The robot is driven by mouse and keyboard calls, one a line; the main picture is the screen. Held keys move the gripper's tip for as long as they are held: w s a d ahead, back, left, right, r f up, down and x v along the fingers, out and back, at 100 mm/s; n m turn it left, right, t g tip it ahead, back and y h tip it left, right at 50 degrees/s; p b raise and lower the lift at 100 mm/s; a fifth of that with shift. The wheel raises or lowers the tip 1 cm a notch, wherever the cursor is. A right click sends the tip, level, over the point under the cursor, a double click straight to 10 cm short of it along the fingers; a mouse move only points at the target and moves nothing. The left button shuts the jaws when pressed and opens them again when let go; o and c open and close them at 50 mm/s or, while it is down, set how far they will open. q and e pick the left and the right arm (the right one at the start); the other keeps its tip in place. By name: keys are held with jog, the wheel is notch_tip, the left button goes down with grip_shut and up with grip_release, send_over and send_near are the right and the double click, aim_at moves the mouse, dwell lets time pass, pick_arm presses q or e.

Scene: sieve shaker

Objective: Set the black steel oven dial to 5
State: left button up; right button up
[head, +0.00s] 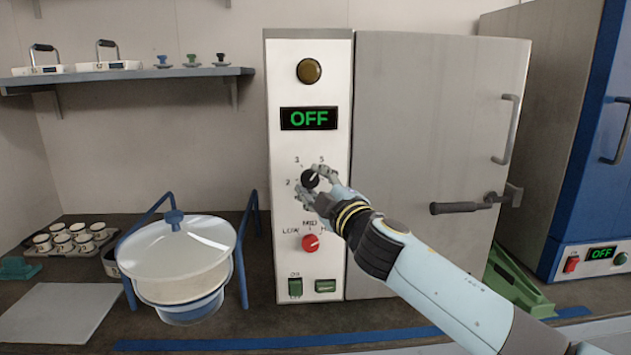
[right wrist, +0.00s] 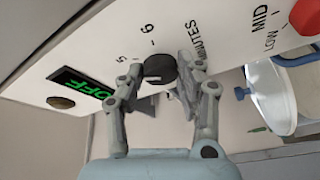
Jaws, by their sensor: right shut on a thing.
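The black dial (head: 310,178) sits on the white control panel of the steel oven, between the OFF display and a red knob. It also shows in the right wrist view (right wrist: 159,69). A light mark on it points up and to the right in the head view, roughly towards the 5; the exact alignment is unclear. My right gripper (head: 313,182) is shut on the dial, with one finger on each side, as the right wrist view (right wrist: 160,78) shows. The fingers hide part of the dial and its scale. My left gripper is not in view.
The red knob (head: 310,243) with LOW and MID marks is close below my right gripper. The oven door (head: 430,130) has a protruding lever (head: 460,207) at right. A white-lidded pot (head: 180,250) and a tray of cups (head: 70,240) stand at left.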

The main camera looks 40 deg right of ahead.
jog(key=o, duration=1.1)
jog(key=shift+a, duration=0.1)
jog(key=shift+o, duration=0.2)
jog(key=shift+s, duration=0.1)
jog(key=v, duration=1.1)
jog(key=shift+s, duration=0.4)
jog(key=shift+f, duration=0.15)
